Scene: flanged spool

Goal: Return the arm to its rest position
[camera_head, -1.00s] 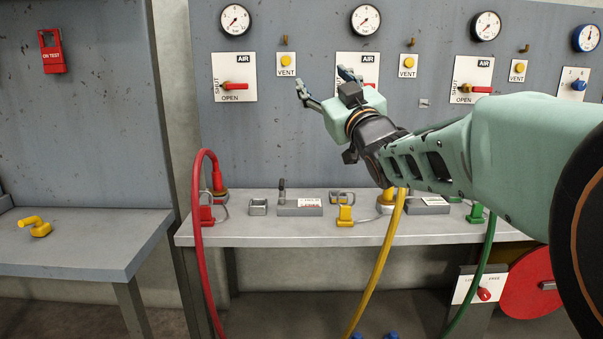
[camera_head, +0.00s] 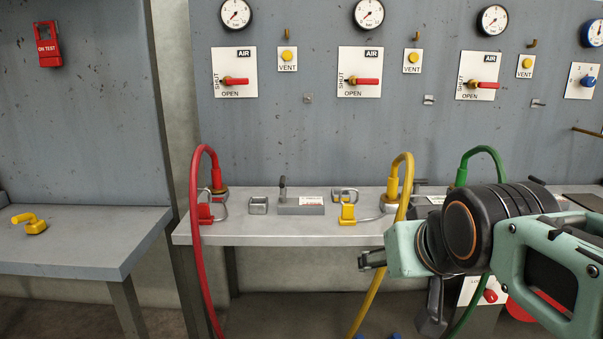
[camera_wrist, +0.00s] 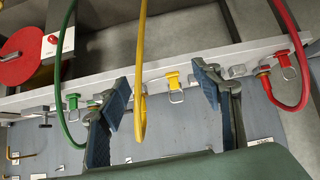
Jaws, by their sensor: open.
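My gripper (camera_head: 371,260) is in the lower right of the head view, in front of the bench edge, pointing left, with my arm folded behind it. In the wrist view my gripper (camera_wrist: 163,88) shows two blue-padded fingers spread wide apart with nothing held between them. The yellow hose (camera_wrist: 140,75) shows in the gap between the fingers there, but I cannot tell how near it is. In the head view my arm hides part of the bench's right side and part of the green hose.
A bench (camera_head: 270,235) carries the red hose (camera_head: 196,240), yellow hose (camera_head: 408,180) and green hose (camera_head: 482,151), which loop over its front. Valve panels and gauges line the wall. A side bench (camera_head: 90,245) holds a yellow handle (camera_head: 34,226). The red disc (camera_wrist: 22,52) is partly hidden by my arm.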

